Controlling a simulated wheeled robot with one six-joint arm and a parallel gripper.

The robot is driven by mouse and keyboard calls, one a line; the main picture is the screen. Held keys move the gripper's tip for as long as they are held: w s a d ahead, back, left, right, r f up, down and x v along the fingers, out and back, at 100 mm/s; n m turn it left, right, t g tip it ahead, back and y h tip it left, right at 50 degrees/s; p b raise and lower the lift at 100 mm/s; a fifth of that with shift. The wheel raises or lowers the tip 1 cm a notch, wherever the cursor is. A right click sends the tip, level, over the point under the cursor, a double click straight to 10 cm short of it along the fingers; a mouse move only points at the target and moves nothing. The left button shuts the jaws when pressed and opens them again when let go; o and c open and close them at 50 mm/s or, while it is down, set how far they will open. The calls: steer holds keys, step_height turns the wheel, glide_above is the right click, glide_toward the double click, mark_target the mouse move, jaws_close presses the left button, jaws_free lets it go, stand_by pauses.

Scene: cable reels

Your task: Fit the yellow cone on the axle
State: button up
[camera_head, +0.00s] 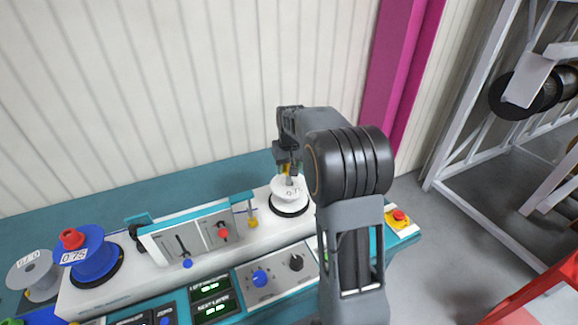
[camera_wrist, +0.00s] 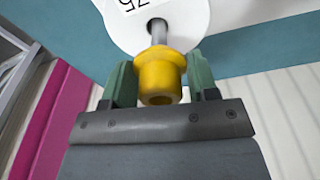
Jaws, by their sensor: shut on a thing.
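The yellow cone (camera_wrist: 160,76) is between the two green fingers of my gripper (camera_wrist: 161,84) in the wrist view, and the fingers are shut on it. Its near end shows an open hole. The grey axle (camera_wrist: 157,32) sticks out of the white reel and runs in line with the cone up to its far edge. I cannot tell whether its tip is inside the cone. In the head view my gripper (camera_head: 287,168) is just above the white reel (camera_head: 289,190), with a little of the yellow cone showing; the arm hides part of this.
A blue reel (camera_head: 90,258) with a red cone (camera_head: 72,238) sits at the left end of the white machine. A grey reel (camera_head: 33,272) stands farther left. A control panel (camera_head: 265,278) lies in front. A red emergency button (camera_head: 398,214) is at the right.

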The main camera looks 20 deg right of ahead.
steer(key=shift+f, duration=0.25)
steer(key=shift+f+b, duration=1.25)
steer(key=shift+f, duration=0.4)
steer(key=shift+f+b, duration=0.35)
steer(key=shift+f, duration=0.2)
steer(key=o, duration=1.3)
steer(key=shift+r, duration=0.1)
steer(key=shift+r+p, duration=3.1)
steer(key=shift+r, duration=0.85)
